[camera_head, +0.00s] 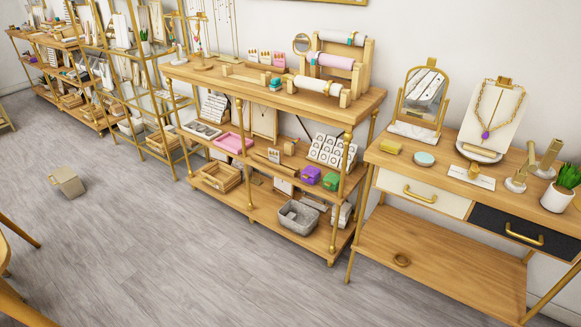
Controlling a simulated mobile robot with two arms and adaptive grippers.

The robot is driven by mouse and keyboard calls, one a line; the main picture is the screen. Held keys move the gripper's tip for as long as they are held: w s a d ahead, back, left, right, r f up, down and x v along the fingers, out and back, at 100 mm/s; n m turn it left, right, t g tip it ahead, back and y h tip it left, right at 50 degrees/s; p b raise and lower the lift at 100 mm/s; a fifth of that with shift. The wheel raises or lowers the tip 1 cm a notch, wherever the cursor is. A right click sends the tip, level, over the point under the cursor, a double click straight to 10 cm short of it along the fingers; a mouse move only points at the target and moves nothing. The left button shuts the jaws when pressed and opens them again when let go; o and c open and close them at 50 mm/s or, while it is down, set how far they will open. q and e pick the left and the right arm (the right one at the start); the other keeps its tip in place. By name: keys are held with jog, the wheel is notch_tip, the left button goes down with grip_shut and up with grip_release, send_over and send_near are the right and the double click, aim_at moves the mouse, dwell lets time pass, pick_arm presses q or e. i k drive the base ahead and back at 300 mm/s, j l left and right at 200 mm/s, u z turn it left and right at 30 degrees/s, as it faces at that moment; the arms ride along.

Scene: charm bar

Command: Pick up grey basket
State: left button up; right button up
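A grey basket (298,217) with an open top stands on the bottom shelf of the middle wooden display unit, near its right end. It looks empty, and its front faces the open floor. A small white object stands just right of it, partly behind a gold post. Neither of my grippers is in view.
The middle unit's bottom shelf (262,207) also holds a wooden crate (219,176) at left. The shelf above carries purple and green boxes. A greyish box (67,180) lies on the floor at left. A wooden table (440,262) stands right. The middle floor is clear.

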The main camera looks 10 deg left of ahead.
aim_at(306, 220)
jog(key=i+j, duration=0.15)
jog(key=i, duration=0.4)
jog(key=i+j+u, duration=0.15)
jog(key=i, duration=0.45)
